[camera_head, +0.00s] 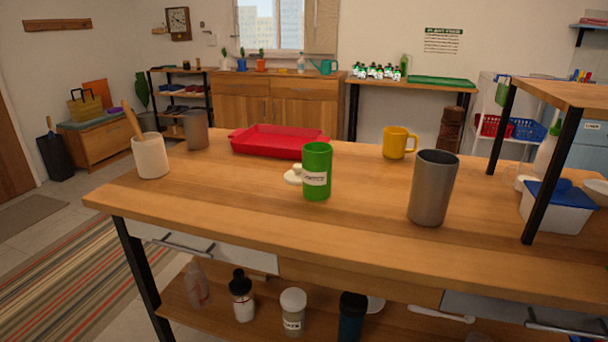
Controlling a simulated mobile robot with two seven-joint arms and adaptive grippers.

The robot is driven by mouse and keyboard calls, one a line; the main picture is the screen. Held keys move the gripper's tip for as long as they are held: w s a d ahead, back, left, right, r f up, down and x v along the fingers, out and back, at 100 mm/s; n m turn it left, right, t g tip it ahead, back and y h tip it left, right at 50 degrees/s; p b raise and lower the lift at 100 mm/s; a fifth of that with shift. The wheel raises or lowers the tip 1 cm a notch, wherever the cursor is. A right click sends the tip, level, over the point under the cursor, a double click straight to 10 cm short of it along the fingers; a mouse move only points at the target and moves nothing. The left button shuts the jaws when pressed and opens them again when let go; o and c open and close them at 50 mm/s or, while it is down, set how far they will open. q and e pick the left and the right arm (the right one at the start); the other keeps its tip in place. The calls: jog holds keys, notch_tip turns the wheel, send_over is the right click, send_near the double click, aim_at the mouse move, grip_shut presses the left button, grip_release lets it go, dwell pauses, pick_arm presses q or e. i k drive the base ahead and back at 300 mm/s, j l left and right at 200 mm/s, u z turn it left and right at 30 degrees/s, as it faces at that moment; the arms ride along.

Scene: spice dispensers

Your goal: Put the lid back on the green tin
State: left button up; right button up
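The green tin (317,172) stands upright near the middle of the wooden table, with a white label on its front. Its top shows as an open rim with no lid on it. A small cream lid with a knob (293,176) lies on the table just to the left of the tin, partly hidden behind it. Neither of my grippers shows in the head view.
A grey tumbler (433,188) and a yellow mug (398,143) stand right of the tin. A red tray (277,141) lies behind it. A cream crock (151,157) and a grey cup (195,130) stand left. A black-legged shelf (556,162) rises at right. The table's front left is clear.

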aim_at(317, 157)
jog(key=j+z, duration=0.2)
jog(key=j, duration=0.2)
jog(key=k+j+z, duration=0.15)
jog(key=j, duration=0.2)
jog(key=k+j+z, duration=0.2)
jog(key=j, duration=0.2)
jog(key=k+j+z, duration=0.15)
jog(key=j, duration=0.2)
jog(key=k+j+z, duration=0.2)
jog(key=j, duration=0.15)
jog(key=i, duration=0.1)
